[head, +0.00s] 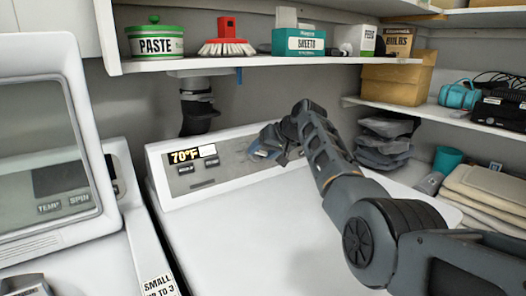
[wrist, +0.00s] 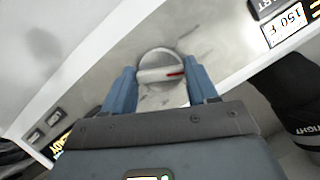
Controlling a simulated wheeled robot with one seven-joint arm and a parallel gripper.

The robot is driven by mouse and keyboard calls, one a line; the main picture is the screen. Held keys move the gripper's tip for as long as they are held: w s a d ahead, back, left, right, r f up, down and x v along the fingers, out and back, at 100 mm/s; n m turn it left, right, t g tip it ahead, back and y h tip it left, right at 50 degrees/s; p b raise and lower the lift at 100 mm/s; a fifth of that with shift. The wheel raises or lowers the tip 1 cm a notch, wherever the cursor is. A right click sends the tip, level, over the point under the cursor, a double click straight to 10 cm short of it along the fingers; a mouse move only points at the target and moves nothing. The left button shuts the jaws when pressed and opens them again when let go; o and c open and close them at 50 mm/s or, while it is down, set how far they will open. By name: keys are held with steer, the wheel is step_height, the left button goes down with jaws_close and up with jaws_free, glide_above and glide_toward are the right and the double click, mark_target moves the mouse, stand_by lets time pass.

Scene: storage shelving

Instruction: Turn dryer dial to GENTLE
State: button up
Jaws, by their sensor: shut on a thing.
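The dryer's control panel (head: 218,170) runs along the back of the white dryer (head: 250,225). The dryer dial (wrist: 160,64) is a round pale knob with a raised bar and a red mark at the bar's right end in the wrist view. My gripper (head: 265,150) reaches the panel and hides the dial in the head view. In the wrist view my gripper (wrist: 160,72) has one blue finger on each side of the dial and is shut on it. A "150°F" label (wrist: 286,24) shows at the upper right; a "70°F" label (head: 185,156) is on the panel's left. I cannot read GENTLE.
A second machine (head: 45,130) with a raised lid stands at the left. A shelf (head: 270,62) above holds a paste tub (head: 155,42), a brush (head: 227,47) and boxes. A dark duct (head: 197,105) rises behind the dryer. Folded cloths (head: 485,195) lie at the right.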

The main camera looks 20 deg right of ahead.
steer(key=m+y, duration=0.1)
steer(key=m, duration=0.2)
steer(key=shift+d+f+m+t+y+p, duration=0.1)
steer(key=shift+m+t+y+p, duration=0.45)
steer(key=shift+m, duration=1.35)
steer(key=shift+g, duration=0.25)
steer(key=o, duration=1.1)
steer(key=shift+c, duration=0.2)
steer(key=v, duration=0.7)
steer(key=shift+s+d, duration=0.3)
